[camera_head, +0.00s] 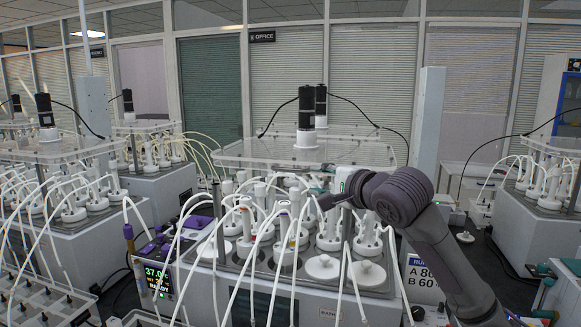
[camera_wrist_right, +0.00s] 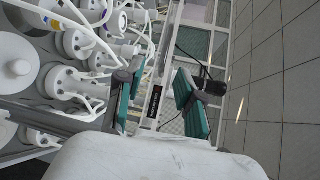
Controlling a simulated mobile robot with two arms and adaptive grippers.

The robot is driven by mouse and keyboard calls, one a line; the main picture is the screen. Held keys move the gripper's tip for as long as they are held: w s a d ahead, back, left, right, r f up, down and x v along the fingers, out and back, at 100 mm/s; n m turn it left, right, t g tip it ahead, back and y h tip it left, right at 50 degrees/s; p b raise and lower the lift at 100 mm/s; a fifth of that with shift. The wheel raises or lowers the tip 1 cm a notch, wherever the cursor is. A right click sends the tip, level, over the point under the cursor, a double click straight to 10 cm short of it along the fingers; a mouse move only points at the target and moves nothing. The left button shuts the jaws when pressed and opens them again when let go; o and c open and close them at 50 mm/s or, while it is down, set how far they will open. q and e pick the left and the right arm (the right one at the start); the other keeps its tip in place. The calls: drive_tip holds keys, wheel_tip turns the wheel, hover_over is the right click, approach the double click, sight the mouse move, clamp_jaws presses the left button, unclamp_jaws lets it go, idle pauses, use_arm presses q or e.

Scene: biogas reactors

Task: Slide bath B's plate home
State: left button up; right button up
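Bath B's plate, as I take it, is the clear plate (camera_head: 245,153) over the middle bath (camera_head: 335,312), whose front label is only partly readable. A black motor on a white collar (camera_head: 306,139) stands on it. My right gripper (camera_head: 328,187) is at the plate's front edge, above the flasks. In the right wrist view its two teal-padded fingers (camera_wrist_right: 160,103) are apart. A pale strip with a dark label (camera_wrist_right: 155,100) shows between them. I cannot tell whether it is the plate's edge or touches a finger. My left gripper is not in view.
Several white-capped flasks (camera_head: 287,247) with curved tubes crowd the bath below the gripper. Two white discs (camera_head: 322,267) lie at its front right. A grey column (camera_head: 427,122) stands behind right. Similar baths (camera_head: 75,235) flank left and right. A display (camera_head: 158,280) reads 37.0.

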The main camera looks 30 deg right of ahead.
sight(291, 171)
drive_tip(key=w+p, duration=0.1)
drive_tip(key=w, duration=0.1)
drive_tip(key=w+p, duration=0.1)
drive_tip(key=w, duration=0.1)
drive_tip(key=w+p, duration=0.1)
drive_tip(key=w, duration=0.1)
drive_tip(key=shift+w+r+p, duration=0.15)
drive_tip(key=shift+r+p, duration=0.15)
drive_tip(key=shift+r, duration=0.05)
drive_tip(key=w, duration=0.2)
drive_tip(key=w+f+p, duration=0.1)
drive_tip(key=w, duration=0.1)
drive_tip(key=w+p, duration=0.1)
drive_tip(key=w, duration=0.1)
drive_tip(key=shift+d+f, duration=0.15)
drive_tip(key=shift+d, duration=0.15)
drive_tip(key=shift+w+f, duration=0.1)
drive_tip(key=shift+w, duration=0.1)
drive_tip(key=shift+w+p, duration=0.2)
drive_tip(key=shift+p, duration=0.1)
drive_tip(key=shift+f, duration=0.15)
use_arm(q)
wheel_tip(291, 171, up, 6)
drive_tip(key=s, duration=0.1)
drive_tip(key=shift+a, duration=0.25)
use_arm(e)
clamp_jaws()
